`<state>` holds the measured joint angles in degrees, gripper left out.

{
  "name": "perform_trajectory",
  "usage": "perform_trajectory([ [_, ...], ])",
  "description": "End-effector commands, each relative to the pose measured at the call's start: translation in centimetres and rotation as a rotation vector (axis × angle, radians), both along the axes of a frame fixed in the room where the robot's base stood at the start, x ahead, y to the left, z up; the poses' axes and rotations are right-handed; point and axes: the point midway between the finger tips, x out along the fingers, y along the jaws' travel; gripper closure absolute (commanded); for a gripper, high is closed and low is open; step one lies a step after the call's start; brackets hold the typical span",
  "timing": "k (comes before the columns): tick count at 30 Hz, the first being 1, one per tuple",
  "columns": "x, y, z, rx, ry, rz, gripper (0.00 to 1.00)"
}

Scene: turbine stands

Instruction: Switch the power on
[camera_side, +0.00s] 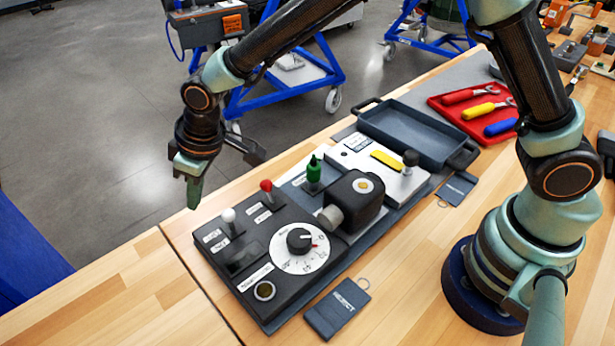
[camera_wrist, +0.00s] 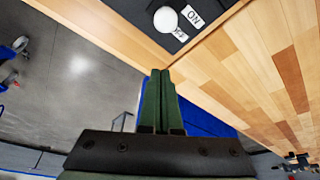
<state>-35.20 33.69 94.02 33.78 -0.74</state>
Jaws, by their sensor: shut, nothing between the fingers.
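A dark control panel (camera_side: 262,288) lies on the wooden bench. A lever with a white ball knob (camera_side: 228,215) stands at its far left corner; in the wrist view the white knob (camera_wrist: 166,19) sits beside a label (camera_wrist: 194,16) reading ON. Levers with a red knob (camera_side: 266,186) and a green knob (camera_side: 313,168) stand further right. A round white dial (camera_side: 299,250) is at the front. My gripper (camera_side: 194,206) is shut and empty, pointing down, to the left of the white knob and apart from it. Its shut fingertips (camera_wrist: 160,72) also show in the wrist view.
A black block-like unit (camera_side: 362,200) and a white panel section with a black-knobbed lever (camera_side: 410,158) stand right of the levers. A dark tray (camera_side: 418,140) and a red tray of tools (camera_side: 480,130) lie behind. Dark tags (camera_side: 337,308) lie in front. The left bench is clear.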

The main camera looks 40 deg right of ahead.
Motion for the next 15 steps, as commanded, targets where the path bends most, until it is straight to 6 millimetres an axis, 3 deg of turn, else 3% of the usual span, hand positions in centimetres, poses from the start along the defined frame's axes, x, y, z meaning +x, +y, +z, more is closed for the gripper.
perform_trajectory([
  [3, 0.4, 0.3, -1.7, -0.002, 0.002, 0.0, 1.0],
  [15, -2.3, -1.7, -1.5, 0.0, 0.0, 0.0, 1.0],
])
